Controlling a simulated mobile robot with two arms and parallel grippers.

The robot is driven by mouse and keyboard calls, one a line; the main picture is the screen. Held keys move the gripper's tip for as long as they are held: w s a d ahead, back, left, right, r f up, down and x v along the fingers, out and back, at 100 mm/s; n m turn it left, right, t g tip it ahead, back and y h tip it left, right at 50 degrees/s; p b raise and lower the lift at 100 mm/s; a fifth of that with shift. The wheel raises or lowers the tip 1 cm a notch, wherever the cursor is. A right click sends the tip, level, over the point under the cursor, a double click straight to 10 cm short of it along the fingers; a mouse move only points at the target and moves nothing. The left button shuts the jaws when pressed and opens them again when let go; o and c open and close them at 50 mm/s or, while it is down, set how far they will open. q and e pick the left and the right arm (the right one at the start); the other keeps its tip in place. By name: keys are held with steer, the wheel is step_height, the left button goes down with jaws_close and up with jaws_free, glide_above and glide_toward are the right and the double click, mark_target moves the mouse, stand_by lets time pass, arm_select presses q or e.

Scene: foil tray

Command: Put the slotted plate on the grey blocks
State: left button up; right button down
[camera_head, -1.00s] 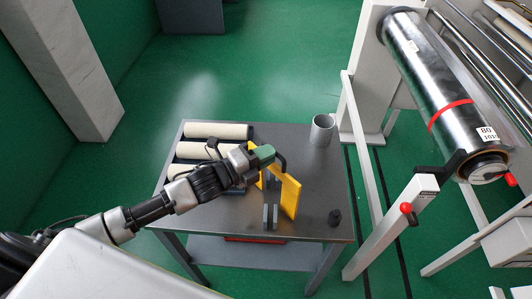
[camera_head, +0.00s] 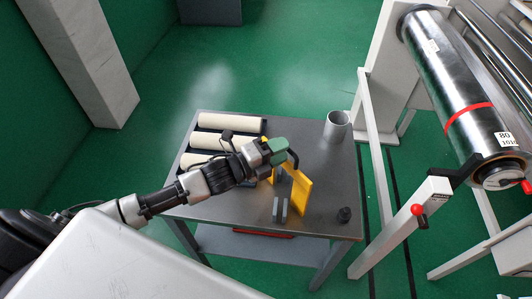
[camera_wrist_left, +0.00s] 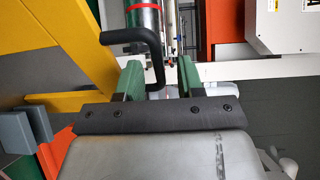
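The yellow slotted plate (camera_head: 301,190) stands on edge, tilted, on the grey table. Part of it is hidden behind my left gripper. It fills the upper left of the left wrist view (camera_wrist_left: 90,50). Two upright grey blocks (camera_head: 280,208) stand close beside the plate. Grey blocks also show at the lower left of the wrist view (camera_wrist_left: 18,135). My left gripper (camera_head: 277,151) is at the plate's upper edge. In the wrist view its green fingers (camera_wrist_left: 159,75) are apart, with the end of a bent black handle (camera_wrist_left: 150,38) between them and a visible gap. My right gripper is not in view.
Several cream rollers (camera_head: 222,123) lie at the table's back left. A machine with a large steel roller (camera_head: 455,85) stands to the right.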

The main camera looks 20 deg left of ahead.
arm_select(q)
steer(key=b+v, duration=0.3)
steer(key=v, duration=0.9)
